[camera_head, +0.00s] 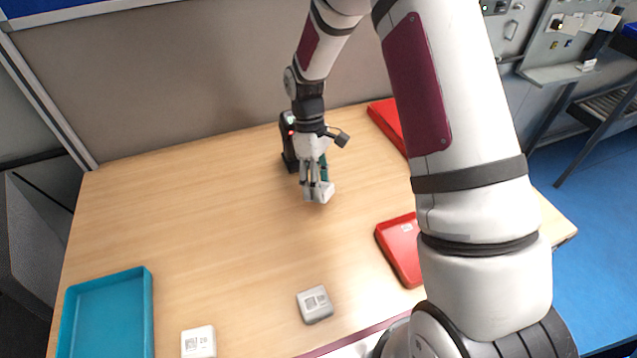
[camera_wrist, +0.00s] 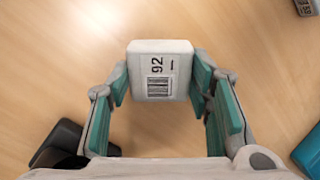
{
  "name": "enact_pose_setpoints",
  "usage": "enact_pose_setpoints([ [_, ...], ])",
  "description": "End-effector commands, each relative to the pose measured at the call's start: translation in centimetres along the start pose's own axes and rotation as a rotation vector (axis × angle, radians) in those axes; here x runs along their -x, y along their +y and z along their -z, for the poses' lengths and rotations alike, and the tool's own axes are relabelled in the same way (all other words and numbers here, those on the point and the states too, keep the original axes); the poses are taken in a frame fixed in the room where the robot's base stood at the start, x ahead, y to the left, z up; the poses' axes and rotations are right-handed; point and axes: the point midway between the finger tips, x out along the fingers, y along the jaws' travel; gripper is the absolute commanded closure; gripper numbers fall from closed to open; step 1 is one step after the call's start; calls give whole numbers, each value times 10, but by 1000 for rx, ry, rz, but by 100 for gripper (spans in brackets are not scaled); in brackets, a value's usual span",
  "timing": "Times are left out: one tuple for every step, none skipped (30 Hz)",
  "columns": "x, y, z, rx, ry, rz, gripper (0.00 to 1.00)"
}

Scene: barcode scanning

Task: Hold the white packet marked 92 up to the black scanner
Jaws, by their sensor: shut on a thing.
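The white packet marked 92 (camera_wrist: 160,72) is between the teal-padded fingers of my gripper (camera_wrist: 158,85) in the wrist view, with its number and barcode facing the wrist camera. My gripper is shut on it. In the head view my gripper (camera_head: 318,190) holds the packet (camera_head: 324,193) near the back middle of the table, in front of the black scanner (camera_head: 289,143). The scanner is partly hidden behind my arm, and a red light shows on it. Its dark base (camera_wrist: 60,145) shows at the lower left of the wrist view.
A grey packet (camera_head: 314,304) and a white packet (camera_head: 199,341) lie at the table's front. A teal tray (camera_head: 148,310) is at front left. A red tray (camera_head: 384,243) is at right, another red tray (camera_head: 384,121) behind it. The table's left middle is clear. A partition stands behind.

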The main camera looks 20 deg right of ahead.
Motion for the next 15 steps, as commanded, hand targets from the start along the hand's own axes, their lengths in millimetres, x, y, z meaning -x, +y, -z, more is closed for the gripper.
enact_pose_setpoints([
  [0,0,0,0,0,0,87],
  [0,0,0,0,0,0,87],
  [0,0,0,0,0,0,87],
  [0,-1,-1,0,0,0,87],
  [1,-2,-2,0,0,0,87],
  [2,-4,-4,0,0,0,87],
  [3,-6,-7,0,0,0,87],
  [5,-9,-10,0,0,0,87],
  [7,-14,-15,0,-1,1,87],
  [9,-18,-19,0,-1,1,87],
  [11,-23,-24,0,-1,1,87],
  [14,-29,-30,0,-1,1,87],
  [16,-33,-35,0,-1,1,87],
  [18,-38,-39,0,-1,1,87],
  [21,-44,-45,0,0,1,87],
])
